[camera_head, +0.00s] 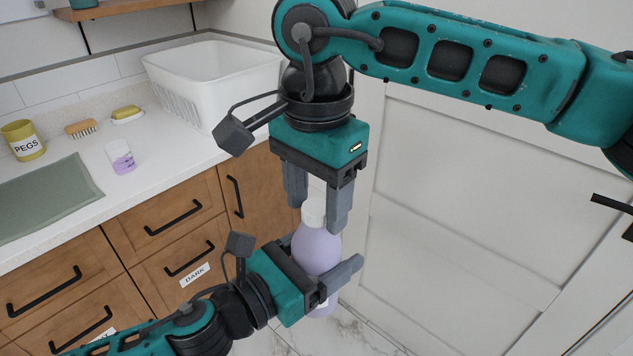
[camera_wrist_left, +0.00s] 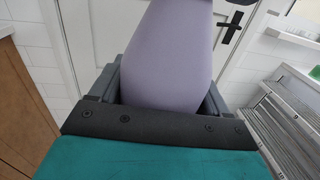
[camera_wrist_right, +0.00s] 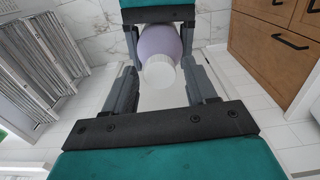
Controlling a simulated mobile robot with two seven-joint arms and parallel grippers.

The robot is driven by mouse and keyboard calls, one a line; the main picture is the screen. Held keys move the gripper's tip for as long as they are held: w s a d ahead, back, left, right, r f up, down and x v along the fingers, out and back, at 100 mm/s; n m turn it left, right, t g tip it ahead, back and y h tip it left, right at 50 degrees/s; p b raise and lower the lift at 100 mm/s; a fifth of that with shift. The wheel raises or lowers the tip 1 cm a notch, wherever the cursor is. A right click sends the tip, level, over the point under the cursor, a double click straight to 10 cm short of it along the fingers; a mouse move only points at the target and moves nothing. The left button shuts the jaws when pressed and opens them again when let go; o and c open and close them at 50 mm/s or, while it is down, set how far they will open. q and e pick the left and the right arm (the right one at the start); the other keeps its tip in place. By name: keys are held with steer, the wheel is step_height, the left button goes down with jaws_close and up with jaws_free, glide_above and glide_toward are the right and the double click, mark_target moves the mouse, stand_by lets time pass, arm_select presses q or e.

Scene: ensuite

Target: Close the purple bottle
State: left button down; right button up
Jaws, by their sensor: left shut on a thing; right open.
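The purple bottle (camera_head: 317,250) is upright in the air in front of the counter, with a white cap (camera_head: 314,212) at its top. My left gripper (camera_head: 331,277) is shut on the bottle's body. The bottle fills the middle of the left wrist view (camera_wrist_left: 172,55). My right gripper (camera_head: 320,200) is open and points down from above, its fingers on either side of the cap. In the right wrist view the white cap (camera_wrist_right: 160,72) lies between and beyond the open fingers (camera_wrist_right: 162,85), apart from them. Whether the cap is fully seated cannot be told.
The counter holds a white basket (camera_head: 205,75), a yellow pegs tin (camera_head: 22,140), a brush (camera_head: 80,128), a sponge on a dish (camera_head: 127,113), a small purple-and-white bottle (camera_head: 120,157) and a green mat (camera_head: 45,198). Wooden drawers (camera_head: 165,225) are below. A white door stands right.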

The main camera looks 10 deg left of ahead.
jaws_close()
steer(key=m, duration=1.4)
steer(key=shift+m, duration=0.4)
steer(key=shift+o, duration=0.7)
jaws_free()
step_height(320, 180, up, 12)
